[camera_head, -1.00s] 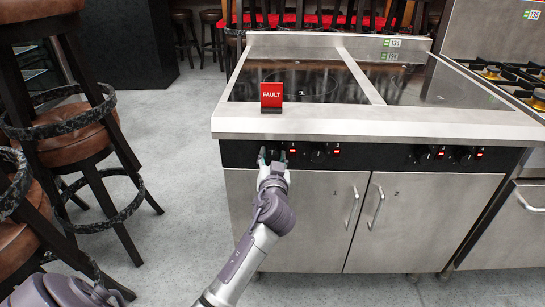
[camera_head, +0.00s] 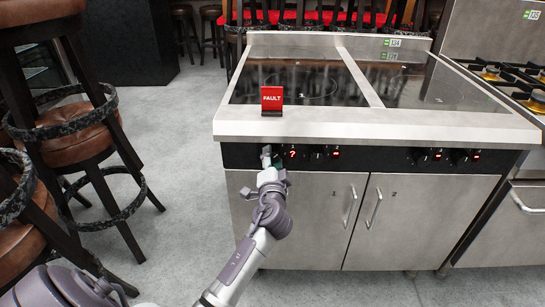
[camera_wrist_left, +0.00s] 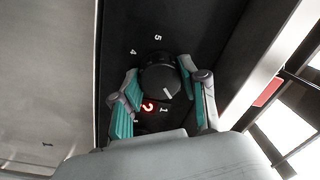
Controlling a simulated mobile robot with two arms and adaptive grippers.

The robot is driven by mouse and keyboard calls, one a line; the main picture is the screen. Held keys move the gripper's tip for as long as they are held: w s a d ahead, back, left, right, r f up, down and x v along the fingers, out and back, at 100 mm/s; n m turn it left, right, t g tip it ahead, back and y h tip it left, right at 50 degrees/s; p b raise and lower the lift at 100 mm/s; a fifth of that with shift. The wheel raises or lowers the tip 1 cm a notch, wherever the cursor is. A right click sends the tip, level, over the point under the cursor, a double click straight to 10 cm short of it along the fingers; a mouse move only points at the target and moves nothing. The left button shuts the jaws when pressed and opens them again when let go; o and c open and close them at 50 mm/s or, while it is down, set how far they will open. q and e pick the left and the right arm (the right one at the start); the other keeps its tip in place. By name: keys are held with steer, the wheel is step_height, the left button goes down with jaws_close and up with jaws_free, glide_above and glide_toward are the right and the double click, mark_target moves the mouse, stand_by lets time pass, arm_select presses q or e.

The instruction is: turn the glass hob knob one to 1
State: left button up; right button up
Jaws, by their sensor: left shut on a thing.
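The hob knob one (camera_wrist_left: 158,79) is a round black knob with a white pointer line. In the left wrist view its pointer is directed down and slightly right, close to the printed 1. My left gripper (camera_wrist_left: 157,86) is shut on this knob, one green-padded finger on each side. In the head view my left gripper (camera_head: 271,157) is at the leftmost end of the black control panel (camera_head: 375,157) and mostly hides the knob. A red lit display (camera_head: 292,154) beside the knob shows a question-mark-like character. My right gripper is not in view.
Other knobs (camera_head: 316,154) sit farther right along the panel. Bar stools (camera_head: 75,140) stand at the left. The floor before the cabinet doors is clear.

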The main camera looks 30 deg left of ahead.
arm_select(q)
steer(key=shift+m, duration=0.6)
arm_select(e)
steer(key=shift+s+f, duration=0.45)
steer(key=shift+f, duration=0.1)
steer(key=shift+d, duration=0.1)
arm_select(q)
steer(key=o, duration=1.1)
steer(key=shift+o, duration=0.2)
steer(key=shift+d, duration=0.1)
steer(key=v, duration=1.2)
steer(key=shift+f, duration=0.15)
